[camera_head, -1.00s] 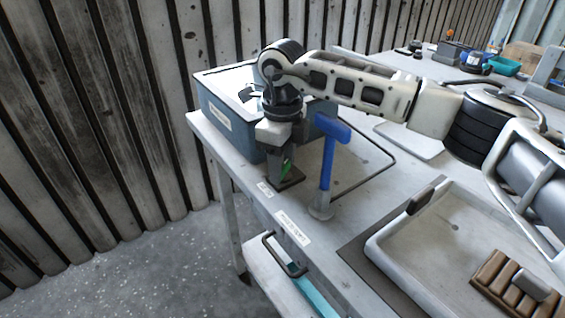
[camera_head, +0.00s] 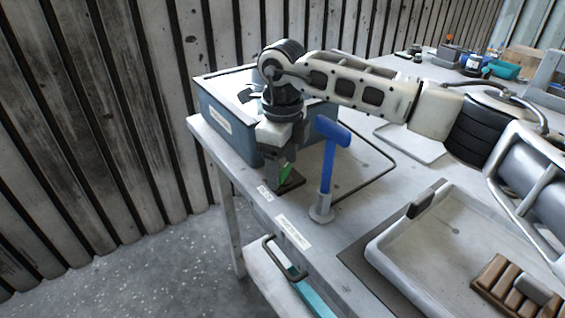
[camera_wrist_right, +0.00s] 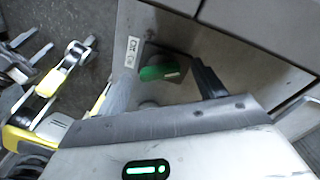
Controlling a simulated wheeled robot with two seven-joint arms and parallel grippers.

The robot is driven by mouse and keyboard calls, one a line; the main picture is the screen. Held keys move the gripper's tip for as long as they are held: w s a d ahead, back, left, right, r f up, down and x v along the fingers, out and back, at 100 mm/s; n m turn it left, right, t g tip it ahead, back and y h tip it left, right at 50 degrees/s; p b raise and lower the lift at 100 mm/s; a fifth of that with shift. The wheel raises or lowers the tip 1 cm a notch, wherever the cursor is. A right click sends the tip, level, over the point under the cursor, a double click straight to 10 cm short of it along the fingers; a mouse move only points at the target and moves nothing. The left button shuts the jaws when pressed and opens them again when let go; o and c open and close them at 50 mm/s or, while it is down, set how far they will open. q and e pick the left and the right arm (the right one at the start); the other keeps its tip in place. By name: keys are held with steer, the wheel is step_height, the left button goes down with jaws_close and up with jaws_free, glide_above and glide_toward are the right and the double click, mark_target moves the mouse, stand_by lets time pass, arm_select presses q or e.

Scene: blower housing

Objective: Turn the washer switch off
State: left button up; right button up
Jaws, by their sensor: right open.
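The washer switch is a green lever (camera_head: 286,172) on a dark base plate (camera_head: 293,183) at the table's near left edge. It also shows in the right wrist view as a green piece (camera_wrist_right: 160,72) on a dark mount, beside a small white label. My right gripper (camera_head: 274,172) points down right at the switch and hides part of it in the head view. In the right wrist view its jaws (camera_wrist_right: 165,88) are open, with the green lever between and beyond them. I cannot tell whether a finger touches it.
A blue T-shaped handle (camera_head: 327,165) stands upright just right of my gripper. A grey-blue box (camera_head: 222,128) is behind it. A white tray (camera_head: 390,258) lies at the right. An open drawer (camera_head: 270,275) juts out below the table's front edge.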

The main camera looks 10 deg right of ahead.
mark_target(282, 169)
step_height(282, 169, up, 16)
steer(key=shift+f, duration=0.2)
